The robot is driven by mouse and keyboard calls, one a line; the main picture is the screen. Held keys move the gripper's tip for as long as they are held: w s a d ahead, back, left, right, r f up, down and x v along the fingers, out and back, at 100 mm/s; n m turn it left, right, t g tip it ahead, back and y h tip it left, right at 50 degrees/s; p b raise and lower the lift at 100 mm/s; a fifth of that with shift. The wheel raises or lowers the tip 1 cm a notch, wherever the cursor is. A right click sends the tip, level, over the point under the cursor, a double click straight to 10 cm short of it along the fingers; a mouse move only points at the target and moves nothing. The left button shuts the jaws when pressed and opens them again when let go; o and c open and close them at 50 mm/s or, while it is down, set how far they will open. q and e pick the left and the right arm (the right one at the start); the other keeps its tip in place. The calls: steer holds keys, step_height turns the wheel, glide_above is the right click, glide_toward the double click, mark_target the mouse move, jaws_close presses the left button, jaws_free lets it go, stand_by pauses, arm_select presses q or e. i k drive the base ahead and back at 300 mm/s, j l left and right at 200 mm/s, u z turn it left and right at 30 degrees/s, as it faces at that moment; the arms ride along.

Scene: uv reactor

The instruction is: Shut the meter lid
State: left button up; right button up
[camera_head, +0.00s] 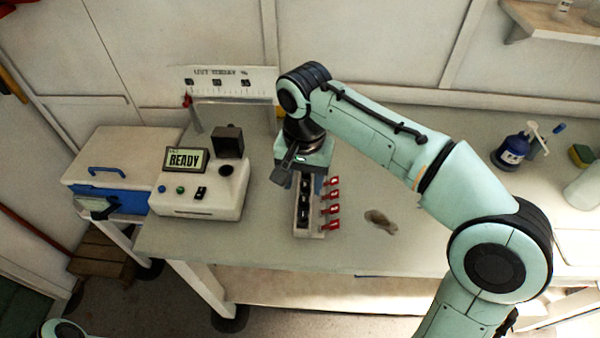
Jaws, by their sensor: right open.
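The meter (200,195) is a white box on the bench, left of centre in the head view. Its screen (185,160) reads READY, with buttons and a black switch below. A dark square lid (229,141) stands raised at the meter's back right, behind a round dark opening (227,169). My right gripper (299,177) is open and points down, to the right of the meter and apart from it. It is over the far end of a narrow rack; its fingers are partly hidden. My left gripper is out of view.
The rack (308,232) holds dark pieces, with several red tags (333,210) beside it. A grey-brown lump (380,221) lies to its right. A blue-and-white box (115,160) stands left of the meter. A blue bottle (512,152) stands far right. Bench in front is clear.

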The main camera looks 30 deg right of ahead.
mark_target(228, 141)
steer(key=k, duration=1)
